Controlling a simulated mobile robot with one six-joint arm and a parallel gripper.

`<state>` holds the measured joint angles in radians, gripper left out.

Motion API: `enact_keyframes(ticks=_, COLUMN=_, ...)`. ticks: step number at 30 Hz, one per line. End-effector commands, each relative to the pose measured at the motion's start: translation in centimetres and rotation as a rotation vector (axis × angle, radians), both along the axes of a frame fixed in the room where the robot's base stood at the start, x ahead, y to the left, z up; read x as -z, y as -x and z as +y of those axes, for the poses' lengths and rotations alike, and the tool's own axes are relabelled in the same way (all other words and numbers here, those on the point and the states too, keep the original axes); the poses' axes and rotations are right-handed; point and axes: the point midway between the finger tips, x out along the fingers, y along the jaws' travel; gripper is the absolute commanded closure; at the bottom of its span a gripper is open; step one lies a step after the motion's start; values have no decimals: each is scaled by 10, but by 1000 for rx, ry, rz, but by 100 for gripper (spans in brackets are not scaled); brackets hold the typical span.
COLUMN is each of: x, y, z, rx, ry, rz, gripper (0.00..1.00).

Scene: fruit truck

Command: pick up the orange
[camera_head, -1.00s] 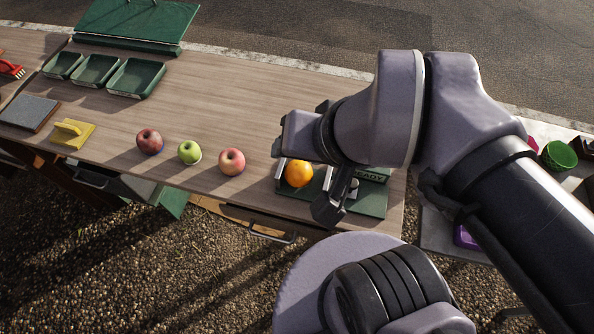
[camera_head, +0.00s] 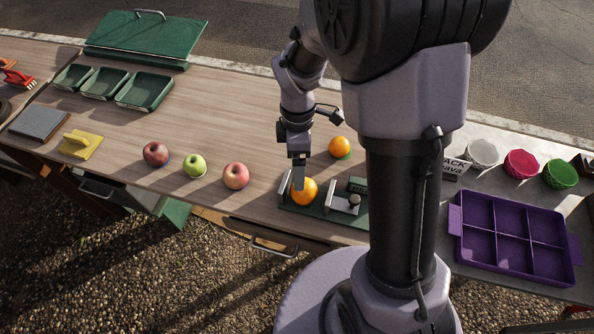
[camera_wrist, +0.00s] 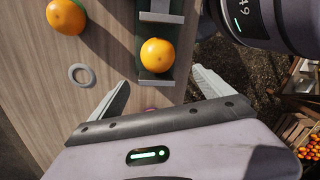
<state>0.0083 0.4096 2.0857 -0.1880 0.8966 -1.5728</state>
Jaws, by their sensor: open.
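One orange (camera_head: 304,191) sits on a green fixture (camera_head: 322,218) near the table's front edge, beside a metal plate. The same orange (camera_wrist: 157,55) lies ahead of my fingertips in the wrist view, roughly in line with the gap between them. A second orange (camera_head: 339,147) rests on the wooden table behind the fixture; it also shows in the wrist view (camera_wrist: 66,16). My gripper (camera_head: 298,180) points down close to the orange on the fixture and partly overlaps it. In the wrist view my gripper (camera_wrist: 160,82) has its fingers spread, with nothing between them.
Two red apples (camera_head: 155,154) (camera_head: 236,176) and a green apple (camera_head: 194,166) stand left of the fixture. Green trays (camera_head: 146,107) lie at the back left. A purple divided tray (camera_head: 448,222) and coloured bowls (camera_head: 521,164) are at right. A grey ring (camera_wrist: 74,82) lies near the second orange.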

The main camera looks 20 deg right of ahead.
Motion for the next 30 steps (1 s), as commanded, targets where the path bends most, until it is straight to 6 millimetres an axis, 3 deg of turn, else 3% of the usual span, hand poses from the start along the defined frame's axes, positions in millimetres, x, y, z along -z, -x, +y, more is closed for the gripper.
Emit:
enact_keyframes(ticks=1, x=22, y=3, z=1, rx=1, ry=0, rz=4, gripper=9)
enact_keyframes(ticks=6, x=57, y=7, z=2, rx=2, ry=0, rz=2, gripper=9)
enact_keyframes(ticks=11, x=69, y=8, z=1, rx=4, ry=-1, rz=1, gripper=9)
enact_keyframes(ticks=18, x=114, y=9, z=-5, rx=2, ry=0, rz=1, gripper=9)
enact_keyframes(ticks=24, x=115, y=10, z=-5, rx=4, ry=0, rz=0, gripper=9)
enact_keyframes(ticks=26, x=114, y=10, z=-5, rx=4, ry=0, rz=0, gripper=17)
enact_keyframes(ticks=30, x=114, y=10, z=-5, rx=4, ry=0, rz=0, gripper=44)
